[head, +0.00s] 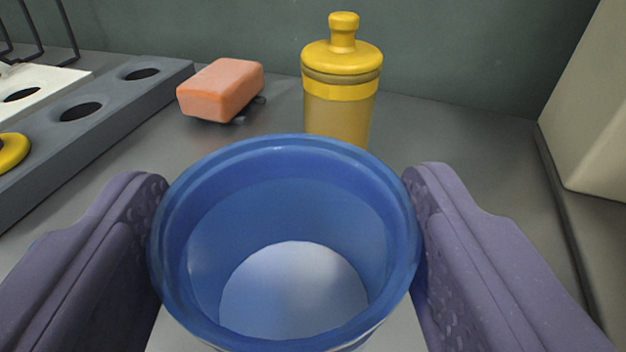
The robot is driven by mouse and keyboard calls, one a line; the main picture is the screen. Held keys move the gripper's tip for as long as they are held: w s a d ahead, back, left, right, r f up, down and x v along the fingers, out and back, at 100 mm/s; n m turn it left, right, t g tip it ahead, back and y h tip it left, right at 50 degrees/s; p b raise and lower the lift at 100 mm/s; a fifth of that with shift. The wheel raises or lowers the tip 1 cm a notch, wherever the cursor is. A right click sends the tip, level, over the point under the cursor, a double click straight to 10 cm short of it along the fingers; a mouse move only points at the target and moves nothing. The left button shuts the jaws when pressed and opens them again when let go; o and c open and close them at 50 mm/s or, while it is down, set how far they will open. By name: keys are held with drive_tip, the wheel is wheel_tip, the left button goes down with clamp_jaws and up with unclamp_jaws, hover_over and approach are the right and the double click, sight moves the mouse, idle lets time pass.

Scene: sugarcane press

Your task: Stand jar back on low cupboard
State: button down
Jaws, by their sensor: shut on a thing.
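A blue open-topped jar (290,215) fills the lower middle of the view, mouth towards me. I see down inside it to a pale, whitish round bottom or contents; I cannot tell which. My gripper (288,180) is shut on the jar, one purple textured finger pressed against its left side and one against its right. The jar looks about upright. Its underside is hidden, so I cannot tell whether it touches the grey surface (455,135) beneath. I cannot tell whether that surface is the low cupboard's top.
A yellow lidded bottle (340,105) stands just behind the jar. An orange block (221,90) lies left of it. A grey rack with round holes (110,98) and a yellow ring (12,150) are at left. A beige box-like body (592,110) stands at right. A green wall closes the back.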

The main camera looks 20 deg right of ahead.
sight(293, 311)
drive_tip(key=shift+w+d, duration=0.1)
drive_tip(key=shift+w, duration=0.25)
drive_tip(key=shift+f, duration=0.3)
drive_tip(key=shift+f+b, duration=0.9)
drive_tip(key=shift+f, duration=0.55)
drive_tip(key=shift+f, duration=0.2)
drive_tip(key=shift+c, duration=0.3)
unclamp_jaws()
drive_tip(key=shift+r, duration=0.3)
drive_tip(key=p+v, duration=0.2)
drive_tip(key=v, duration=1)
